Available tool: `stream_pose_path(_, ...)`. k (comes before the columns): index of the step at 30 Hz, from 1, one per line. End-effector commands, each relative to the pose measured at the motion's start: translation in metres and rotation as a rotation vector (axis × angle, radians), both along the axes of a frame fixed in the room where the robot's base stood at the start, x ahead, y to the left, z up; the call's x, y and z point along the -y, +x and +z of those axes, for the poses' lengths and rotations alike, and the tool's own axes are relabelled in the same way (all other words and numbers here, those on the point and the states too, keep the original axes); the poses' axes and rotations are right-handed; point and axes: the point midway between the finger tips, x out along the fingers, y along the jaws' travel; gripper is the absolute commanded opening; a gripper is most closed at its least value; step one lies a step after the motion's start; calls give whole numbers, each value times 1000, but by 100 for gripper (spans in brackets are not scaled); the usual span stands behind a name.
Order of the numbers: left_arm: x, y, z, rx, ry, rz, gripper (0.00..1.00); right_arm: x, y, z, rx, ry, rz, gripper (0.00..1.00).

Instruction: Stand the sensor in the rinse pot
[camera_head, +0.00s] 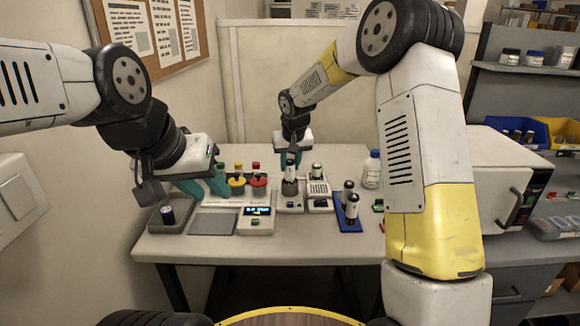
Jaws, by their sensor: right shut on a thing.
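My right gripper (292,160) points down at the middle of the bench and is shut on a slim dark-and-grey cylinder (290,174), which may be the sensor. The cylinder is upright just above or in a small white device (290,200); I cannot tell whether it touches. My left gripper (205,186) has teal fingers that look apart, low over the bench's left side, with nothing seen between them. I cannot tell for sure which vessel is the rinse pot. A dark cup (168,215) stands in a grey tray (183,226) at the left.
A display unit (256,222) stands near red- and yellow-topped items (258,181). A blue-capped bottle (372,172) is behind. The front strip of the bench (290,245) is clear.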

Motion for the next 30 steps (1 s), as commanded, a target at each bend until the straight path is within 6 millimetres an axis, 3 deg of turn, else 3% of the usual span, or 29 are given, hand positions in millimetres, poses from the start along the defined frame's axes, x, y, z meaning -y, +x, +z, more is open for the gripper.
stream_pose_path(4,0,0,0,0,0,0,36,0,0,-16,0,0,-1,0)
stream_pose_path(16,0,0,0,0,0,0,36,0,0,-21,1,1,-1,0)
stream_pose_path(17,0,0,0,0,0,0,36,0,0,-20,1,1,-1,34)
stream_pose_path(19,0,0,0,0,0,0,36,0,0,-20,1,1,-1,48)
stream_pose_path(30,0,0,0,0,0,0,36,0,0,-18,1,1,-1,50)
